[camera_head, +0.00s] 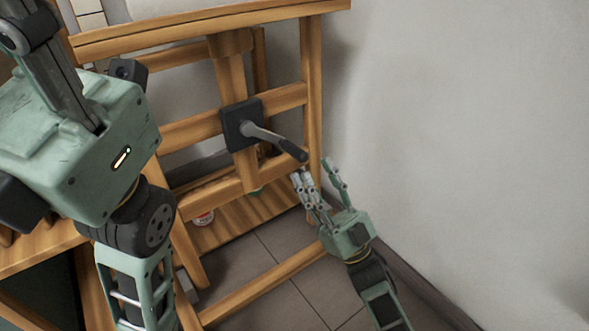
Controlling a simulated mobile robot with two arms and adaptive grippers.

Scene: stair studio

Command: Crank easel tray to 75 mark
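The wooden easel (290,97) stands in the upper middle, with its tray (200,30) crossing the top. A crank (262,133) with a dark block, a grey arm and a black handle (292,150) sits on the easel's centre post. The handle points down and to the right. My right gripper (318,172) is just below and right of the handle tip, its fingers spread and pointing up, with nothing seen between them. Contact with the handle cannot be told. My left arm fills the left side; its gripper is out of the picture. No scale or 75 mark is readable.
A bare grey wall (470,120) stands close on the right. A lower wooden rail (265,283) runs over the tiled floor (285,250). A wooden surface (40,255) is at lower left.

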